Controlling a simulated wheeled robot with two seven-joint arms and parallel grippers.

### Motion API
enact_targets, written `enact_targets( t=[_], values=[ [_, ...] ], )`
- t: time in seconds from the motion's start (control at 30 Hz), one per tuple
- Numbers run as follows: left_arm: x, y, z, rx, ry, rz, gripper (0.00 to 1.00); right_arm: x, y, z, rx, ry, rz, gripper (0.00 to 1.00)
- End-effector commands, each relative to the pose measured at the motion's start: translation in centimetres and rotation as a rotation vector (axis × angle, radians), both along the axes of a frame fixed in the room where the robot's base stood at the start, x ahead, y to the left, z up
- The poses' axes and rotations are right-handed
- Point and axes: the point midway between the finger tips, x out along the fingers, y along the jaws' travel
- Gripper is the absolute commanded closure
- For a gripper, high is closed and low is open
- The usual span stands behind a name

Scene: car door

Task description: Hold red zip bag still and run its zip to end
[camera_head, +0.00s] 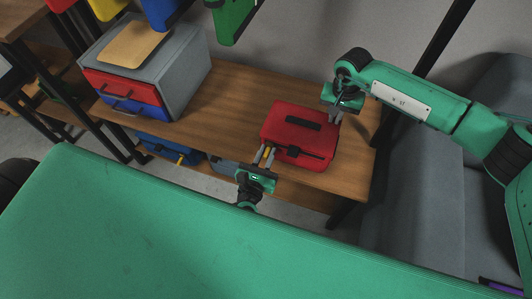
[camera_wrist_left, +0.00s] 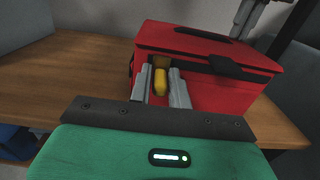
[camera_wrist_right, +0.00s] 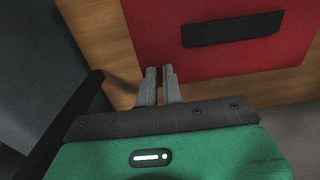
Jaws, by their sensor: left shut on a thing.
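The red zip bag (camera_head: 283,121) lies on the wooden bench with a black handle strip on its top; it also shows in the left wrist view (camera_wrist_left: 205,92). My left gripper (camera_head: 266,152) is at the bag's near left side, shut on a yellow zip pull (camera_wrist_left: 160,80). My right gripper (camera_head: 338,116) is at the bag's far right corner, fingers pointing down. In the right wrist view its fingers (camera_wrist_right: 159,72) are close together beside the bag's red top (camera_wrist_right: 160,40); I cannot tell whether they touch it. The zip's line is mostly hidden.
A grey case with red and blue drawers (camera_head: 150,75) stands on the bench's left. Blue and green bins (camera_head: 232,18) hang above. A green surface (camera_head: 150,220) fills the foreground. A grey seat (camera_head: 420,190) is at the right. The bench middle is clear.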

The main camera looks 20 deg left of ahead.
Motion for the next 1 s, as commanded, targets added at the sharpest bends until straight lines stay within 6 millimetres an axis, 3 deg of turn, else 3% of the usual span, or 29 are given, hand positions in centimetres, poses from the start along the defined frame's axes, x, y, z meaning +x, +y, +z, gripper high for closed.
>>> enact_targets(
  t=[0.03,0.4,0.5,0.87,0.9,1.0],
  values=[
    [0.0,-0.6,-0.2,-0.003,0.001,-0.002,1.0,-0.5,-0.2,-1.3,-0.008,0.013,0.001,0.93],
    [-0.1,-9.5,-0.2,-0.005,0.002,-0.004,1.0,-0.6,-0.2,-1.3,-0.008,0.014,0.001,0.93],
    [-0.1,-10.9,-0.2,-0.003,0.002,-0.004,1.0,-0.6,-0.2,-1.3,-0.008,0.014,0.001,0.93],
    [-0.2,-11.5,-0.2,-0.001,0.001,-0.003,1.0,-0.5,-0.2,-1.3,-0.008,0.014,0.001,0.93],
    [-0.2,-11.5,-0.2,-0.001,0.001,-0.003,0.77,-0.5,-0.2,-1.3,-0.008,0.013,0.001,0.93],
    [-0.2,-11.4,-0.2,-0.001,0.001,-0.002,0.64,-0.5,-0.2,-1.3,-0.009,0.013,0.0,0.93]
  ],
)
